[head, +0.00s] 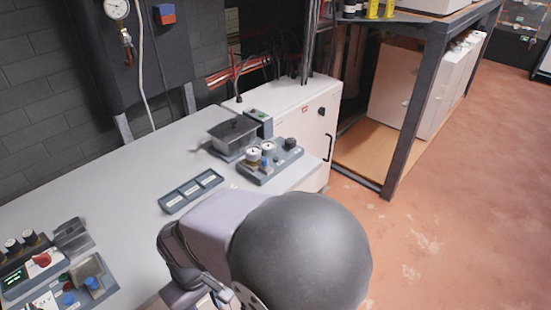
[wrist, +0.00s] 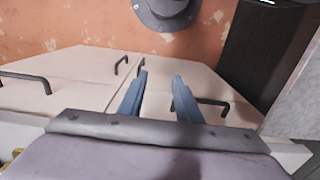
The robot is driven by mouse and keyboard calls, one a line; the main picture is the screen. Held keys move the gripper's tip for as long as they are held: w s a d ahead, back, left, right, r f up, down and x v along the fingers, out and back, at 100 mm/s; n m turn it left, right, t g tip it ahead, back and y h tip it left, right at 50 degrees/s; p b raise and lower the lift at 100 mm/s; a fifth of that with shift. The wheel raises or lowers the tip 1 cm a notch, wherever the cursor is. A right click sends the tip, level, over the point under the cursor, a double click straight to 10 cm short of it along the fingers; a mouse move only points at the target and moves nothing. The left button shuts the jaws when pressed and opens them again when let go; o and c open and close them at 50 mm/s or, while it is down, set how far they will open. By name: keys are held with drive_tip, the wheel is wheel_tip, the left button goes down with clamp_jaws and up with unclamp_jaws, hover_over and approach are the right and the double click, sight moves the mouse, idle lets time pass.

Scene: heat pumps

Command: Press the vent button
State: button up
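I cannot read which control is the vent button. One control panel (head: 270,163) at the right end of the bench carries white-topped gauges or knobs, a blue knob (head: 265,162) and a dark knob. Another panel (head: 55,275) at the lower left has a lit green display, a red knob (head: 42,259) and blue buttons (head: 92,283). My gripper (wrist: 160,75) shows in the wrist view with its two blue fingers apart and nothing between them. It points at pale cabinet fronts with dark handles. Its fingertips are not clear in the head view.
The pale bench top (head: 125,170) is mostly clear between the panels. A three-part label tray (head: 190,190) and a lidded grey box (head: 233,135) lie on it. A white cabinet (head: 315,115) stands at its end. A gauge (head: 116,8) hangs on the wall.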

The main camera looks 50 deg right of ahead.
clamp_jaws()
idle(1.5)
